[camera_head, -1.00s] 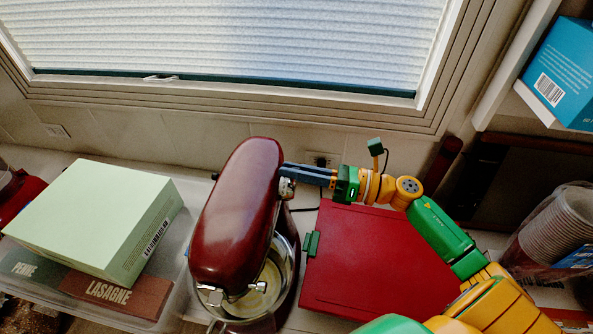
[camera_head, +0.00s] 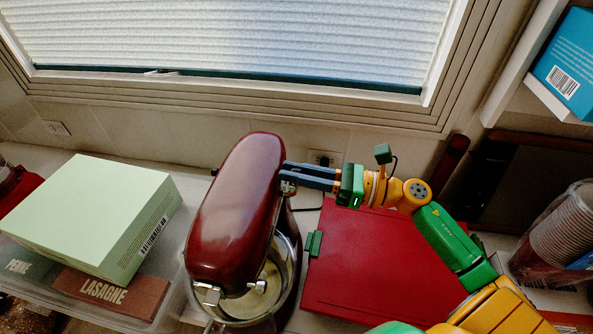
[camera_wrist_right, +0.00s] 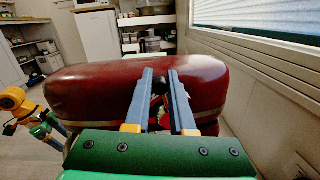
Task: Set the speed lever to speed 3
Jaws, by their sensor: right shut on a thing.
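A dark red stand mixer (camera_head: 235,215) stands on the counter with its head down over a metal bowl (camera_head: 290,268). My right gripper (camera_head: 285,176) reaches in from the right to the side of the mixer head. In the right wrist view, its two blue-grey fingers (camera_wrist_right: 160,75) are shut on a small black knob, the speed lever (camera_wrist_right: 159,86), at the side of the red head. The lever's speed marks cannot be read.
A red flat case (camera_head: 380,265) lies right of the mixer, under my right arm. A clear bin with pasta boxes (camera_head: 110,292) and a pale green box (camera_head: 95,210) stands at the left. Wrapped cups (camera_head: 565,235) stand at the far right. A window is behind.

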